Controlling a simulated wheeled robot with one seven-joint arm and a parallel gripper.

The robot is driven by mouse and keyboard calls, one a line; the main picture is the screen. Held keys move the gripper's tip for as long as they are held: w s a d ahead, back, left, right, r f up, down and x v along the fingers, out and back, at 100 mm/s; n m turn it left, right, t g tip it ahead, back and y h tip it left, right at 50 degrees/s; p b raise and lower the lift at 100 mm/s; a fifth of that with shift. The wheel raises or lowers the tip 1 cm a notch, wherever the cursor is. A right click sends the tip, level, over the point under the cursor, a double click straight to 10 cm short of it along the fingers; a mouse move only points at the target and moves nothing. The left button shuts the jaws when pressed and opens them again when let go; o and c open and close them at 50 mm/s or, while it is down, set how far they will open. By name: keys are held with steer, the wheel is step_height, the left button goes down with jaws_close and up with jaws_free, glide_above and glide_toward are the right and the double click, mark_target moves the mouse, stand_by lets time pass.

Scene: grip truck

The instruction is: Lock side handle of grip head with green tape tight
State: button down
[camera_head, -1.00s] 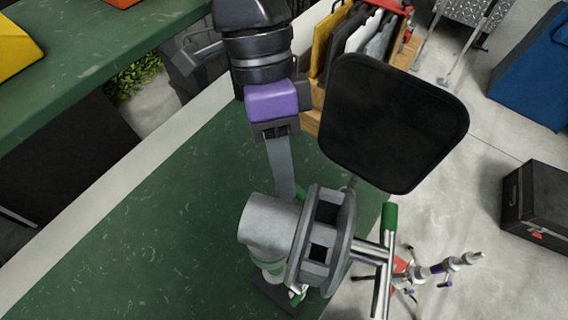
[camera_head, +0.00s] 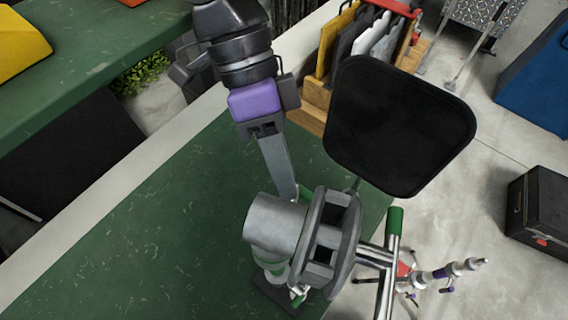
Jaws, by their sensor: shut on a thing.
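The grip head (camera_head: 330,235) stands at the lower middle of the head view, with thick grey discs and a short silver cylinder (camera_head: 274,225) on its left. A silver T-shaped bar (camera_head: 384,285) with a green-covered end (camera_head: 395,220) sticks out on its right. Green tape (camera_head: 273,267) shows below the cylinder. My gripper (camera_head: 285,187), with a purple block above its long grey finger, comes down from the top. Its fingertips pass behind the grip head, so the part they are shut on, apparently the side handle, is hidden.
A black rounded panel (camera_head: 400,125) stands close to the right of my gripper. A green tabletop (camera_head: 150,235) lies below and to the left, mostly clear. A rack of coloured flat pieces (camera_head: 350,45) is behind. A black case (camera_head: 540,210) sits on the floor at right.

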steer(key=shift+s+f, duration=0.2)
steer(key=shift+s, duration=0.05)
stand_by(0.3)
steer(key=c, duration=1)
jaws_free()
steer(key=shift+a, duration=0.1)
steer(key=shift+c, duration=0.2)
steer(key=shift+r, duration=0.1)
steer(key=shift+w+r, duration=0.1)
steer(key=shift+r, duration=0.05)
steer(key=shift+r+p, duration=0.3)
steer(key=shift+p, duration=0.05)
step_height(320, 180, up, 19)
steer(key=p, duration=0.2)
steer(key=shift+p, duration=0.35)
steer(key=shift+r, duration=0.1)
steer(key=shift+c, duration=0.2)
